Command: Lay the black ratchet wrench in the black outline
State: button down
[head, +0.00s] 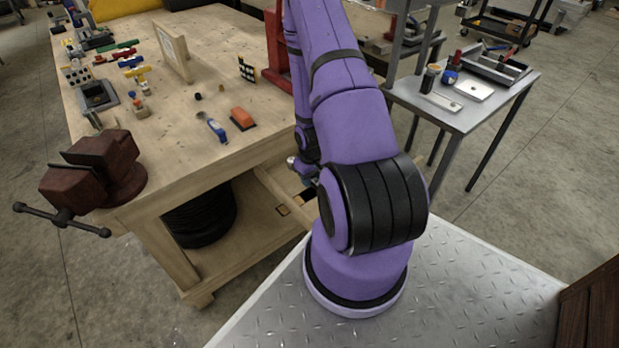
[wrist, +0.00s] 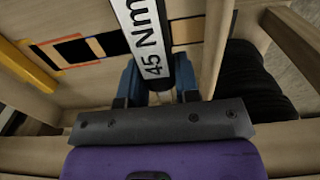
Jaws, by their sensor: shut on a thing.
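My gripper (wrist: 158,80) has its two blue fingers shut on the black ratchet wrench (wrist: 150,32), which carries a white label reading "45 Nm". The wrench extends away from the fingers past the top edge of the wrist view, so its far end is out of sight. A black shape with orange edging (wrist: 75,51) lies on the wooden lower shelf, left of the wrench. I cannot tell how high the wrench is above the shelf. In the head view my arm hides most of the gripper and the wrench.
The shelf (wrist: 50,85) sits under the workbench (head: 190,150), with a wooden rail along its front. A black round stack (head: 203,215) stands at its left in the head view. A red-brown vise (head: 105,170) is on the bench corner. A grey side table (head: 470,120) stands right.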

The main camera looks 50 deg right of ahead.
aim_at(305, 197)
jog(key=shift+f, duration=0.15)
jog(key=shift+w+d+f, duration=0.1)
jog(key=shift+w+f, duration=0.35)
jog(key=shift+f, duration=1)
jog(key=shift+w+d+f, duration=0.15)
jog(key=shift+w+f, duration=0.35)
jog(key=shift+f, duration=0.95)
jog(key=shift+w+d+f, duration=0.1)
jog(key=shift+w+f, duration=0.35)
jog(key=shift+f, duration=1)
jog(key=c, duration=0.8)
grip_release()
notch_tip(305, 197, up, 11)
jog(key=shift+f, duration=0.1)
